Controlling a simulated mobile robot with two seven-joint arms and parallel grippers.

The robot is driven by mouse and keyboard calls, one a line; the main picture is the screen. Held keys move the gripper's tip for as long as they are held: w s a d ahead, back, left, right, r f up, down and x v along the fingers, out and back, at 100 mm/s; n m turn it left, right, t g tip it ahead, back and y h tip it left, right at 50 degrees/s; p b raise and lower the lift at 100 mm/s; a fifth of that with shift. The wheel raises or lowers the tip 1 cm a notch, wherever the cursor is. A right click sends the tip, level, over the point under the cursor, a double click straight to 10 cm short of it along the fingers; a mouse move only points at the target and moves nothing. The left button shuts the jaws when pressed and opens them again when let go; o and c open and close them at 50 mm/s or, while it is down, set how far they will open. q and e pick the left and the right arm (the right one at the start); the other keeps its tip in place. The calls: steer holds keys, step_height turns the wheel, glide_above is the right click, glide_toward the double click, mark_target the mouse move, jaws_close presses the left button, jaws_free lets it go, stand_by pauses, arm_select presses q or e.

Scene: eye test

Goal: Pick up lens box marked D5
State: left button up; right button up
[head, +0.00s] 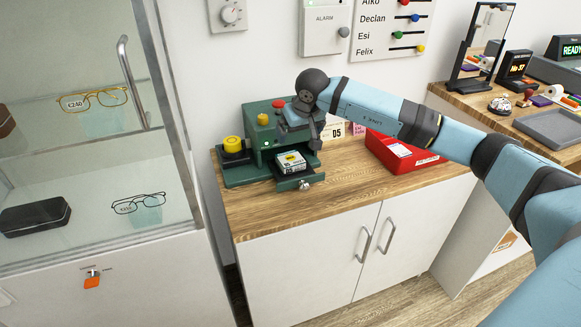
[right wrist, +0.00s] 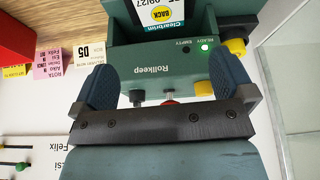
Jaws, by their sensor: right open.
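A small box (head: 291,162) with a white, yellow and black label lies in the pulled-out tray (head: 291,184) of a green machine (head: 236,172). In the right wrist view the box (right wrist: 165,12) reads "09/27", "BACK" and "Clearbrim"; I see no D5 on it. A white card marked D5 (head: 335,131) stands behind the machine's right side. It also shows in the right wrist view (right wrist: 84,52). My right gripper (head: 301,136) is open and empty, in front of the machine's face and above the box, apart from it. My left gripper is not in view.
The machine, "Rollkeep" in the right wrist view, has a lit green READY lamp (right wrist: 204,48) and a yellow knob (head: 234,144). A red bin (head: 410,160) stands right of it on the wooden counter (head: 262,216). A glass cabinet with spectacles (head: 92,99) is at left.

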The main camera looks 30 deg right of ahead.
glide_above(291, 159)
steer(key=s, duration=0.2)
steer(key=f, duration=0.6)
steer(key=shift+a+f, duration=0.2)
steer(key=shift+f, duration=0.2)
steer(key=shift+b+x, duration=0.5)
steer(key=shift+x, duration=2.25)
steer(key=shift+s+f, duration=0.1)
steer(key=shift+s, duration=0.05)
steer(key=c, duration=0.9)
